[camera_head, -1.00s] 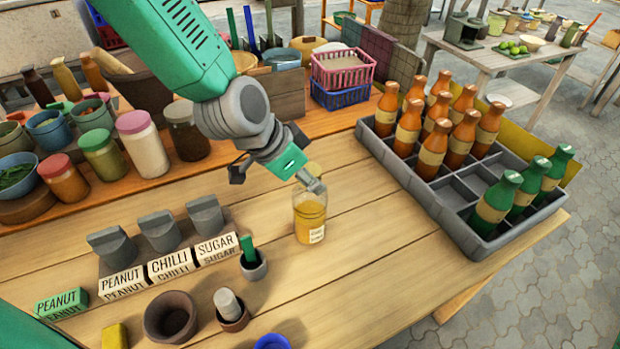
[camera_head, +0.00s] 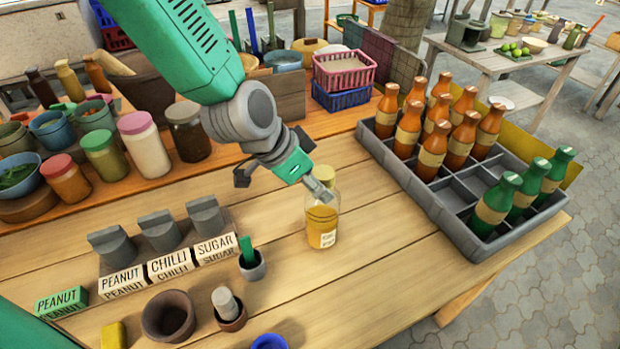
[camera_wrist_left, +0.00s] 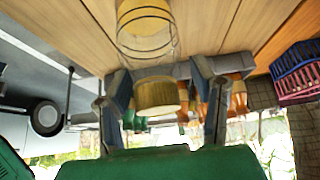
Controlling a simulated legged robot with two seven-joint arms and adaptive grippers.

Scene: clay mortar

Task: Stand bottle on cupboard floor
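A clear bottle (camera_head: 322,228) with yellow-orange contents, a pale label and a yellow cap stands upright on the wooden table. My left gripper (camera_head: 320,188) is at its upper part and overlaps it in the head view. In the left wrist view the cap (camera_wrist_left: 157,97) lies between two spread fingers (camera_wrist_left: 163,80), with a gap clearest on the right. The bottle's body (camera_wrist_left: 145,18) shows beyond the cap. I cannot tell whether the left finger touches it. My right gripper is out of view. No cupboard can be made out.
A grey divided crate (camera_head: 430,205) with several orange and green bottles stands to the right. Labelled blocks (camera_head: 170,265), a brown pot (camera_head: 168,316) and small cups are at the front left. Jars and baskets line the back. Table around the bottle's right is clear.

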